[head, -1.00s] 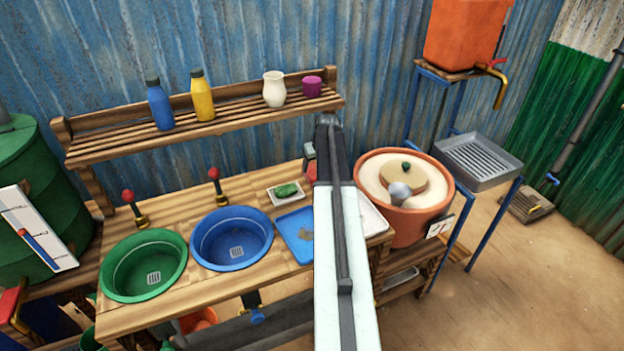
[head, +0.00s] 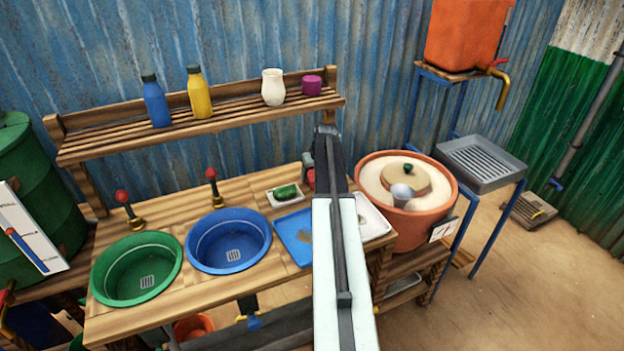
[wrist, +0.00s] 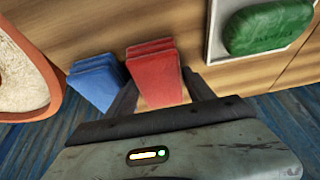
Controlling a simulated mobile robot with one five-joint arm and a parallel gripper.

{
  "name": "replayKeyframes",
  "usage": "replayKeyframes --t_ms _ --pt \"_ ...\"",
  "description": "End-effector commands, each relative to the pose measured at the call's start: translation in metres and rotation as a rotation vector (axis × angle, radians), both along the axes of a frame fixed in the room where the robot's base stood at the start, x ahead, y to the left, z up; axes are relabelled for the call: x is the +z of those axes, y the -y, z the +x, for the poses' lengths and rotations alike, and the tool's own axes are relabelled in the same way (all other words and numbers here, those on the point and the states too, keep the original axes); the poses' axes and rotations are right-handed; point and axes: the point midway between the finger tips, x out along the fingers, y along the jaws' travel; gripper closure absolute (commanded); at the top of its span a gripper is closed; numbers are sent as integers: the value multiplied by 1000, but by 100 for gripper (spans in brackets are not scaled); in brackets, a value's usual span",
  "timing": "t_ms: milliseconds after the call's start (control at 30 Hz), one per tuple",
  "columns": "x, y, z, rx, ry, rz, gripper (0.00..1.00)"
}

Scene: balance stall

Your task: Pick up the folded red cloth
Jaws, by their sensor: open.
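The folded red cloth (wrist: 157,72) lies on the wooden counter in the wrist view, folded in several layers. My gripper (wrist: 158,80) is open, with one finger on each side of the red cloth; whether the fingers touch it I cannot tell. A folded blue cloth (wrist: 96,82) lies just left of it, close to the left finger. In the head view my arm hides most of this spot; only a small red patch (head: 310,179) shows beside it.
A green soap bar (wrist: 266,27) sits in a white dish (wrist: 215,50) to the right of the red cloth. A clay pot (head: 425,228) stands right of my arm. A blue tray (head: 293,238) and two basins are on the counter, under a slatted shelf (head: 225,116).

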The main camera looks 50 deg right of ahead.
Motion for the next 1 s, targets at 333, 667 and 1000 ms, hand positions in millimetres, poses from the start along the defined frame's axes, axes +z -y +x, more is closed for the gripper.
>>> replayKeyframes --t_ms 333,667,1000 --pt "0 0 0 1 0 0 72" --pt "2 -1 1 1 0 0 84" --pt "42 -1 1 1 0 1 84"
